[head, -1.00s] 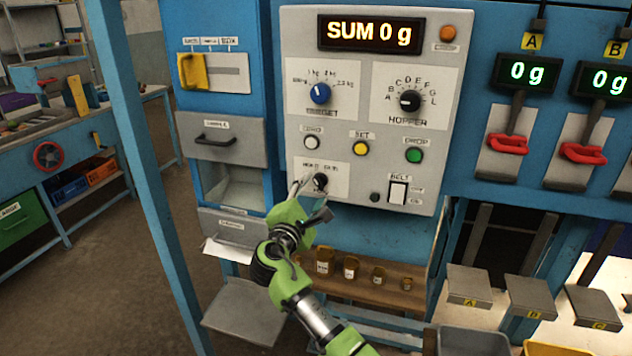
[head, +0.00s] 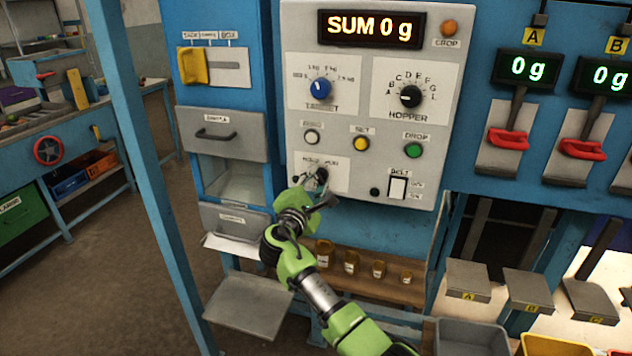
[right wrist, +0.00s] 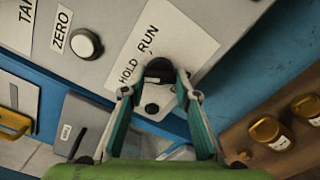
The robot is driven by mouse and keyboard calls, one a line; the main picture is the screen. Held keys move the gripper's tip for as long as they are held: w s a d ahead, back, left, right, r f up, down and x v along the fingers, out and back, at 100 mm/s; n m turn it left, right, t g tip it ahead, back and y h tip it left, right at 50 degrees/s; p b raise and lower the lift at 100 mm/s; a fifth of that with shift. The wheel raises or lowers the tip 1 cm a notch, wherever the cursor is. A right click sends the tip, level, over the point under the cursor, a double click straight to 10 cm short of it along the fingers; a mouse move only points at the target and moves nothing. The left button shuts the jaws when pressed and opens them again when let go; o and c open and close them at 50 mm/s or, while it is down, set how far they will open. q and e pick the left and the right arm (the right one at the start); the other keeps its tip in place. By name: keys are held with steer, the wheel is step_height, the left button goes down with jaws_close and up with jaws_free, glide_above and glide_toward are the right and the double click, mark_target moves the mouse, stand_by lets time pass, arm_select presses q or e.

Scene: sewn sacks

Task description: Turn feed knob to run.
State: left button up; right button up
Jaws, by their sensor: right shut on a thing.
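The feed knob (head: 321,174) is a small black knob on a white HOLD/RUN plate, low on the left of the grey control panel. In the right wrist view the knob (right wrist: 159,68) sits between the HOLD and RUN words. My right gripper (head: 312,183) reaches up to it from below. In the right wrist view its two fingers (right wrist: 160,82) are closed around the knob, one on each side. The fingers partly hide the knob, and I cannot tell which word it points to. My left gripper is not in view.
The grey panel (head: 440,110) also carries a blue target knob (head: 320,88), a hopper knob (head: 410,96), several buttons and a belt switch (head: 397,188). A shelf with small jars (head: 351,262) lies below. A drawer unit (head: 222,134) stands at the left.

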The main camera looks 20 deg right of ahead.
steer(key=shift+f+b, duration=0.15)
steer(key=shift+b, duration=0.25)
steer(key=m+b, duration=0.9)
steer(key=b, duration=0.3)
steer(key=shift+r+m+b, duration=0.2)
steer(key=shift+m+b, duration=1.3)
steer(key=shift+b, duration=0.2)
steer(key=o, duration=1.1)
steer(key=shift+r, duration=0.1)
steer(key=shift+s+a, duration=0.1)
